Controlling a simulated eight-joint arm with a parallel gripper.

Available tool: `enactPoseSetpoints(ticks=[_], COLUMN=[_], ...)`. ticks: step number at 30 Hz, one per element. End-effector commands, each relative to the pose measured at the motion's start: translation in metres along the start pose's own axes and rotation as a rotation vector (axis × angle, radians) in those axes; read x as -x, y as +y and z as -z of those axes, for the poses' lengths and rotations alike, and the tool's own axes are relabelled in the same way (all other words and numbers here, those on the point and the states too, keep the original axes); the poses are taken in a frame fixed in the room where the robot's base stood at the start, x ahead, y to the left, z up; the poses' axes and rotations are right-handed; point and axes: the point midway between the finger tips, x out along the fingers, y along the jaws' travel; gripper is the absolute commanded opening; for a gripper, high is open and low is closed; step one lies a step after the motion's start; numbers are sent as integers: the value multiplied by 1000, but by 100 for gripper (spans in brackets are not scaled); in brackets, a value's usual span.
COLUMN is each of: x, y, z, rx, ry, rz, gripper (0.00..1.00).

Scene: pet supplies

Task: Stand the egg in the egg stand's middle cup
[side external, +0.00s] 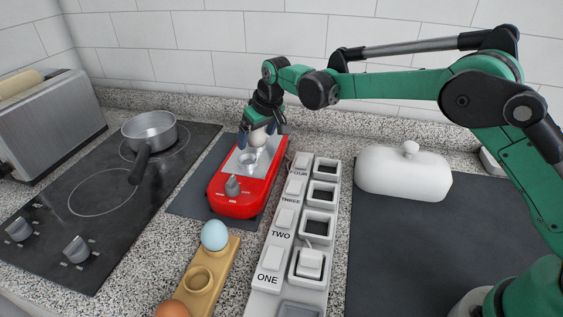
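A white egg (257,138) is between the fingers of my gripper (257,132), over the far part of a red appliance (262,189). The fingers appear closed on the egg; whether its underside touches the appliance is hard to tell. The wooden egg stand (221,262) is at the front, nearer the camera than my gripper. Its middle cup (198,279) is empty. A pale blue egg (215,236) stands in its far cup, and a brown egg (173,309) is at its near end, cut off by the frame.
A white numbered switch strip (283,231) runs right of the egg stand. A saucepan (149,131) sits on the black hob (100,235) at left. A white lidded dish (402,172) is at right.

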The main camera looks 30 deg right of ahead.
Motion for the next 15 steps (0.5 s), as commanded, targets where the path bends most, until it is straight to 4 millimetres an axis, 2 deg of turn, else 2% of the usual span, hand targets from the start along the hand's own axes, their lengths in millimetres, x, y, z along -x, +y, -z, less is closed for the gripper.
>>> enactPoseSetpoints(ticks=[1, 2, 9, 15], x=[0, 0, 0, 1], y=[0, 0, 0, 0], z=[0, 0, 0, 0], rx=[0, 0, 0, 0], ry=[0, 0, 0, 0], rz=[0, 0, 0, 0], gripper=[79, 71, 3, 0])
